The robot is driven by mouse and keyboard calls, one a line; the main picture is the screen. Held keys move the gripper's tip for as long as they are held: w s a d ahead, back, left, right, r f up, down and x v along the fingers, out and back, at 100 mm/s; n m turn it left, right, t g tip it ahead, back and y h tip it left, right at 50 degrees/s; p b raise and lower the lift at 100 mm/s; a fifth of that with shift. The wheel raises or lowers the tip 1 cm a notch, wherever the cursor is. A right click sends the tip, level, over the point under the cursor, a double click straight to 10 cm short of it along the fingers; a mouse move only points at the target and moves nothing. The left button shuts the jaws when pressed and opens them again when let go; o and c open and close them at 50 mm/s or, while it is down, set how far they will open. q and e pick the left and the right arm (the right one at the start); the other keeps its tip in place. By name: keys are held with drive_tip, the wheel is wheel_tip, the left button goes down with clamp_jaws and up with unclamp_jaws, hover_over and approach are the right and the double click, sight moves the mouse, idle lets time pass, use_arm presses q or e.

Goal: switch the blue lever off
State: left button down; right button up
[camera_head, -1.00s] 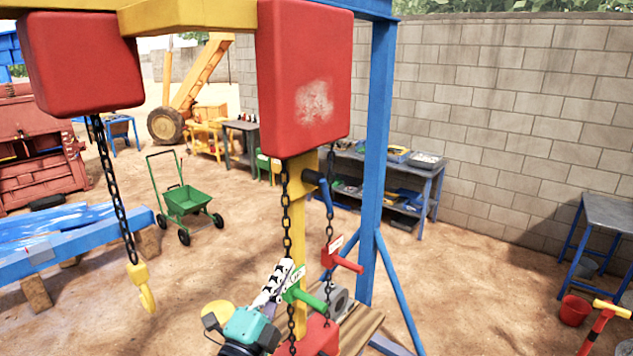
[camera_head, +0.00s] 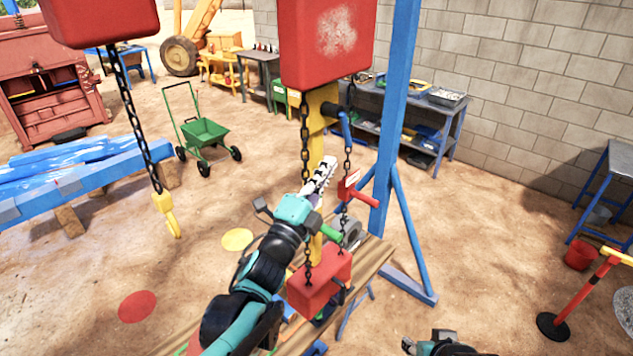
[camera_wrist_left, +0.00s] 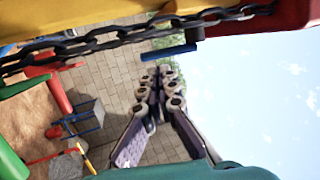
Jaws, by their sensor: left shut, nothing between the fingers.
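The blue lever (camera_head: 346,127) slants downward from a dark pivot on the yellow post (camera_head: 318,112). In the left wrist view the blue lever (camera_wrist_left: 168,54) lies across the picture, just above the fingertips. My left gripper (camera_head: 325,168) is shut and empty, below and slightly left of the lever in the head view. Its fingers also show in the left wrist view (camera_wrist_left: 158,82); I see no clear contact with the lever. A red lever (camera_head: 361,194) and a green lever (camera_head: 331,232) sit lower on the post. Part of my right arm shows at the bottom edge; its fingers are unclear.
Black chains (camera_head: 305,140) hang on both sides of the post, close to my left gripper. A blue frame leg (camera_head: 393,120) stands to the right. A grey workbench (camera_head: 440,110) is behind.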

sight(345, 138)
use_arm(q)
drive_tip(key=p+x, duration=0.1)
drive_tip(key=x, duration=0.5)
drive_tip(key=shift+w+d+r, duration=0.1)
drive_tip(key=shift+w, duration=0.15)
